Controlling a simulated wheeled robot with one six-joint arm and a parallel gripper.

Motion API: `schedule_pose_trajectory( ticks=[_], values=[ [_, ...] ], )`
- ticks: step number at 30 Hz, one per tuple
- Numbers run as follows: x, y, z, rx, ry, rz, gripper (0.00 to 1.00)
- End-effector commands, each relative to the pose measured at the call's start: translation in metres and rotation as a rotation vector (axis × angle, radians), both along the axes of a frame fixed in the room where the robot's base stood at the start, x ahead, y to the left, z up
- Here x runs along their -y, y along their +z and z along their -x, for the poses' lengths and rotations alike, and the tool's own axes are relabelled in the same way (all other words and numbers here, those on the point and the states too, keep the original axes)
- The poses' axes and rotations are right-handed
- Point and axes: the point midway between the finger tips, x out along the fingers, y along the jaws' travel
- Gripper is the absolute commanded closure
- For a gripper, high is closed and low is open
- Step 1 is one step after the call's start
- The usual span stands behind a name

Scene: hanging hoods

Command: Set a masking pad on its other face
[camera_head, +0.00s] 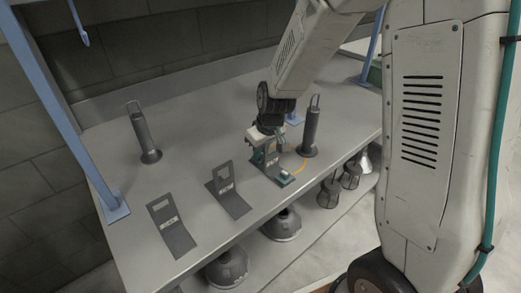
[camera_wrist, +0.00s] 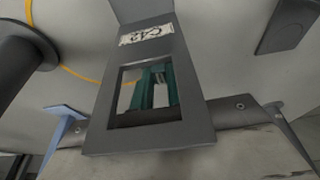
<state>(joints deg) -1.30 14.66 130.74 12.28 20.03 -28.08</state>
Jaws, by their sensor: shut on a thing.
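My gripper (camera_head: 262,142), with teal fingers, is at the rightmost masking pad (camera_head: 271,163) on the grey bench. This pad is a dark bent plate with one leg upright and one along the bench, and a pale label. In the wrist view the pad (camera_wrist: 97,130) fills the middle, with a window and a label reading C42. The teal fingers (camera_wrist: 155,88) show through the window, and my gripper is shut on the pad. The exact contact is hidden. Whether the pad touches the bench is unclear.
Two more bent pads, one in the middle (camera_head: 236,204) and one at left (camera_head: 179,238), lie on the bench (camera_head: 200,120). Dark handled cylinders stand at left (camera_head: 147,142) and close right (camera_head: 310,132) of my gripper. An orange cord (camera_head: 301,166) lies nearby. Several hoods (camera_head: 282,226) are below the front edge.

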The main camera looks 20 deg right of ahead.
Motion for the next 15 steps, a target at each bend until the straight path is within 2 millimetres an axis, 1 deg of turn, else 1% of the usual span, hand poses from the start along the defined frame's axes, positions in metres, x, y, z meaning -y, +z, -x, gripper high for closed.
schedule_pose_trajectory(
  ticks=[7,8,9,10,15],
  values=[
    [0.0,-0.001,0.0003,-0.001,0.0,0.0,1.0],
    [0.0001,-0.0011,0.0004,-0.001,0.0,0.0,0.79],
    [0.0,-0.0011,0.0004,-0.001,0.0,0.0,0.68],
    [0.0,-0.0011,0.0004,-0.001,0.0,0.0,0.6],
    [0.0,-0.0011,0.0004,-0.001,0.0,0.0,0.59]
  ],
)
